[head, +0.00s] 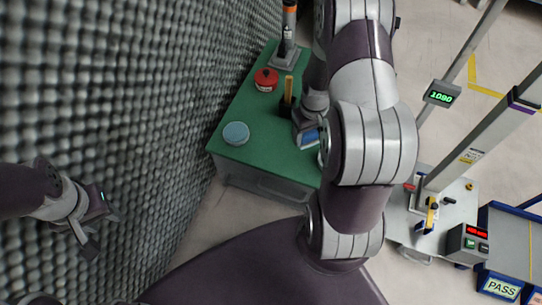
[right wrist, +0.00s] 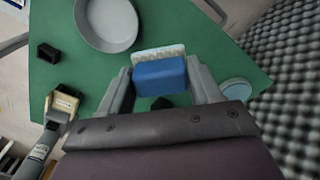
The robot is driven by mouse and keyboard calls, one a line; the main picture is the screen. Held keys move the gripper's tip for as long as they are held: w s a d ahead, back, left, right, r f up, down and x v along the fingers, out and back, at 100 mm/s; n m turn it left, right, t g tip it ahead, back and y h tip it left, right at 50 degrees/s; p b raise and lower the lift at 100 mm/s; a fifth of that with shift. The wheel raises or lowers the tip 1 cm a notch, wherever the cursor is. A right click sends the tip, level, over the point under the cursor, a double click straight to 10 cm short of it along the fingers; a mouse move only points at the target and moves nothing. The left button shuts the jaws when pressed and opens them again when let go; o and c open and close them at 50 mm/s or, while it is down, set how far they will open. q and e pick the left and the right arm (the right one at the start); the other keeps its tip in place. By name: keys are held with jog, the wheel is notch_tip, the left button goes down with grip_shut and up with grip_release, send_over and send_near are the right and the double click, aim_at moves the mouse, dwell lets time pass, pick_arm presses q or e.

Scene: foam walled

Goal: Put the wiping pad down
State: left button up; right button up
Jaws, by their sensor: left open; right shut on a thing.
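The wiping pad, a blue block with a pale textured layer, shows in the right wrist view (right wrist: 160,78) between the fingers of my right gripper (right wrist: 160,88). That gripper is shut on the pad over the green table (head: 232,160); the gap to the surface cannot be judged. In the head view the blue pad (head: 310,138) is partly hidden by my right arm. My left gripper (head: 98,220) is open and empty, off the table at the left near the foam wall.
A light-blue round disc (head: 236,133) lies at the table's near left corner. A red round object (head: 266,79) and an upright tool with an orange band (head: 289,30) stand farther back. A grey dish (right wrist: 107,22) is beyond the pad. Foam wall (head: 120,90) borders the left.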

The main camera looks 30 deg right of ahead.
jog(key=w+a+f+b, duration=0.1)
jog(key=w+a+f, duration=0.1)
jog(key=w+a+f+b, duration=0.2)
jog(key=w, duration=0.1)
jog(key=w+a+f+b, duration=0.1)
jog(key=w+a+f, duration=0.2)
jog(key=shift+w+b, duration=0.25)
jog(key=shift+b, duration=0.15)
pick_arm(q)
notch_tip(320, 180, down, 8)
jog(key=b, duration=0.3)
pick_arm(e)
notch_tip(320, 180, down, 4)
jog(key=shift+r+p, duration=0.2)
jog(key=shift+p, duration=0.2)
jog(key=shift+f, duration=0.15)
jog(key=o, duration=0.9)
jog(key=shift+o, duration=0.2)
notch_tip(320, 180, up, 12)
jog(key=p, duration=0.6)
pick_arm(q)
notch_tip(320, 180, up, 7)
jog(key=shift+f, duration=0.2)
pick_arm(e)
jog(key=s+a+r+n+t, duration=0.1)
jog(key=s+a+r, duration=0.7)
jog(key=s+r, duration=0.4)
jog(key=shift+s+a, duration=0.2)
jog(key=shift+s, duration=0.55)
